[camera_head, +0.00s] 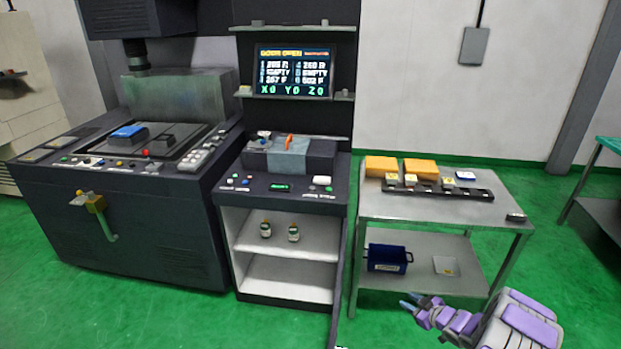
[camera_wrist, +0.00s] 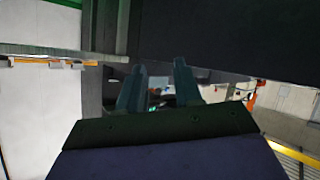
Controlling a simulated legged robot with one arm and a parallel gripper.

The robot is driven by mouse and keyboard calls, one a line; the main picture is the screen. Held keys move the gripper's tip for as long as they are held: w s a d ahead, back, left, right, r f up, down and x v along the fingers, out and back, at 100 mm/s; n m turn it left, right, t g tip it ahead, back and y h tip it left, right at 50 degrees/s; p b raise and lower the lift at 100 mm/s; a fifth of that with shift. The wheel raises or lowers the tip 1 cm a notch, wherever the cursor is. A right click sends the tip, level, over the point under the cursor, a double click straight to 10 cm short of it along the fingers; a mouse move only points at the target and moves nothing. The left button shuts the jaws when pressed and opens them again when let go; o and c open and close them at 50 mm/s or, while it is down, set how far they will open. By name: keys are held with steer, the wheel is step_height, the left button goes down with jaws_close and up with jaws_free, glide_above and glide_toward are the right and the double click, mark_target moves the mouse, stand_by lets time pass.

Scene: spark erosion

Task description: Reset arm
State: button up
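My gripper (camera_head: 409,303) shows at the lower right of the head view, at the end of my purple and grey arm. It is in front of the metal table (camera_head: 425,207), near the level of its lower shelf. In the wrist view the two fingers of my gripper (camera_wrist: 157,88) stand apart with a gap between them. Nothing is held between them. The wrist view shows a dark panel above and pale surfaces at the sides, too close and tilted to name surely.
A blue bin (camera_head: 388,259) sits on the table's lower shelf. A black rack (camera_head: 437,188) and two orange boxes (camera_head: 381,166) are on top. The dark machine (camera_head: 130,215) and the console with a screen (camera_head: 293,72) stand left. Green floor (camera_head: 385,330) is open in front.

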step_height(320, 180, up, 17)
steer(key=w+m+g+h, duration=0.1)
steer(key=m+g+h, duration=0.15)
steer(key=h, duration=0.35)
steer(key=s+a+r+m+g+h, duration=0.3)
steer(key=s+a+r+m, duration=0.15)
steer(key=s+r, duration=0.75)
steer(key=s+a+r+g+y, duration=0.1)
steer(key=s+a, duration=0.4)
steer(key=s, duration=0.8)
steer(key=s+a+r+m+g+y, duration=0.1)
steer(key=s+a+g, duration=0.3)
steer(key=s, duration=0.8)
steer(key=s+a+r+m+g+y, duration=0.1)
steer(key=s+a, duration=0.5)
steer(key=s, duration=0.7)
steer(key=shift+s+a+r+g, duration=0.15)
steer(key=shift+s+r+g, duration=0.15)
steer(key=shift+r+g, duration=0.55)
